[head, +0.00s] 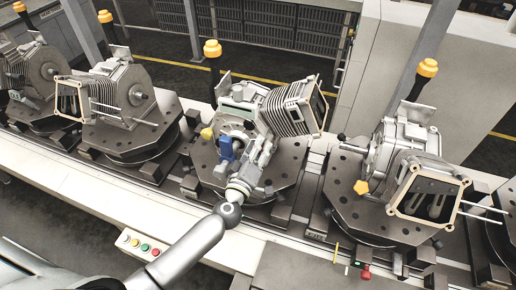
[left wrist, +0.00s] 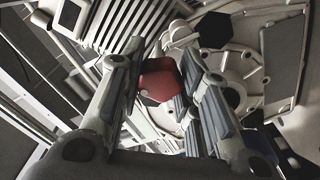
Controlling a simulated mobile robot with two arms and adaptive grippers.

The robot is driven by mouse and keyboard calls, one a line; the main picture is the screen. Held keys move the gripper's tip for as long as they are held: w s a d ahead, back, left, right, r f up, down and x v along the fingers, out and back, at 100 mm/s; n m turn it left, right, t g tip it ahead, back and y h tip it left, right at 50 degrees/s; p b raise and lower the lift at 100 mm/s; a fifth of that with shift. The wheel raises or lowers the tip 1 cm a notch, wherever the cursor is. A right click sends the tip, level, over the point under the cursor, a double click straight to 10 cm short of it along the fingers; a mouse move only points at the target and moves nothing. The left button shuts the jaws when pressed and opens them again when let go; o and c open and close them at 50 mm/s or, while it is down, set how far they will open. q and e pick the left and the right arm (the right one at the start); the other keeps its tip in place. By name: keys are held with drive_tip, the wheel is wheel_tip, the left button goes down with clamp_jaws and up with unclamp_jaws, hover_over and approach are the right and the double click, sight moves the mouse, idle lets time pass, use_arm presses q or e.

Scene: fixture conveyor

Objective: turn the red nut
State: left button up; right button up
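The red nut (left wrist: 158,80) shows in the left wrist view between the fingertips of my left gripper (left wrist: 163,68). The nut fills most of the gap there, and I cannot tell whether both pads touch it. In the head view my left gripper (head: 245,158) reaches into the middle engine unit, below its finned cylinder (head: 290,108). I cannot make out the red nut in the head view; the gripper and the unit's parts hide that spot. My right gripper is in neither view.
The middle unit sits on a dark fixture plate (head: 285,192) on the conveyor (head: 75,178). Similar units stand left (head: 130,95) and right (head: 400,145). Posts with orange caps (head: 213,48) rise behind. A button box (head: 140,244) is at the front edge.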

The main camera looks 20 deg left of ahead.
use_arm(q)
drive_tip(key=o, duration=0.4)
drive_tip(key=shift+s, duration=0.1)
drive_tip(key=s, duration=1.1)
drive_tip(key=shift+s+a, duration=0.2)
drive_tip(key=shift+s, duration=0.2)
